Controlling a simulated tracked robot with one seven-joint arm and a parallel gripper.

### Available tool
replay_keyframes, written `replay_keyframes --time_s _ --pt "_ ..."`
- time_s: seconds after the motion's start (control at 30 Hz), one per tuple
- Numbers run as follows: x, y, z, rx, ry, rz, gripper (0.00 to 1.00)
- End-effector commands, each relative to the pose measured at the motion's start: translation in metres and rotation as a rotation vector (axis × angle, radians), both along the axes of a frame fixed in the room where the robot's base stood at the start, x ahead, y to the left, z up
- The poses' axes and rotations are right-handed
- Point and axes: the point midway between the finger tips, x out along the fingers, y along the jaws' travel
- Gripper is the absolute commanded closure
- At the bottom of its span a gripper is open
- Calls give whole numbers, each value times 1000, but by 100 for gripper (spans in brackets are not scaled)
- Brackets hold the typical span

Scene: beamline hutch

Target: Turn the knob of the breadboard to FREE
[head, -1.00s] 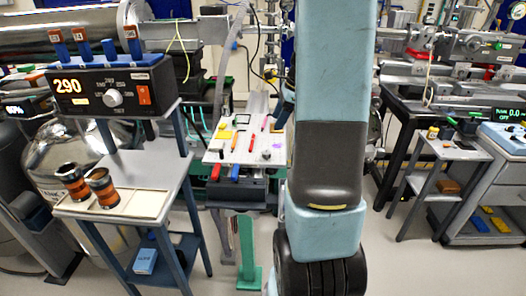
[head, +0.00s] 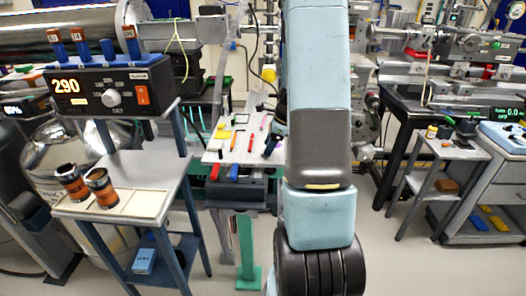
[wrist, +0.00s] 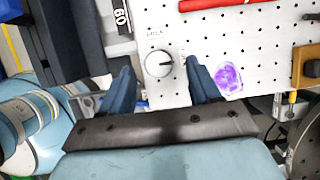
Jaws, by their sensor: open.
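The breadboard (head: 228,154) is a white perforated plate in the middle of the head view. Its round white knob (wrist: 158,64) shows in the wrist view near the board's edge, with a dark pointer mark toward the right. Small lettering above the knob is too blurred to read. My gripper (wrist: 161,66) is open, its two blue fingers apart on either side of the knob in the picture; I cannot tell their height above the board or any contact. In the head view, my gripper (head: 273,142) is at the board's right side, partly behind my arm, and the knob is hidden.
A purple stain (wrist: 229,78) lies right of the right finger. A cart with a controller (head: 110,92) and two cans (head: 102,188) stands at left.

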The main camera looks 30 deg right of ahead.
Motion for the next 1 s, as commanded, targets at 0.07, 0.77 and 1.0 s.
replay_keyframes --time_s 0.07,0.77,1.0 --pt "2 3 -9 1 1 2 38" --pt "6 9 -23 -1 -1 3 55" --pt "6 9 -23 -1 -2 2 78"
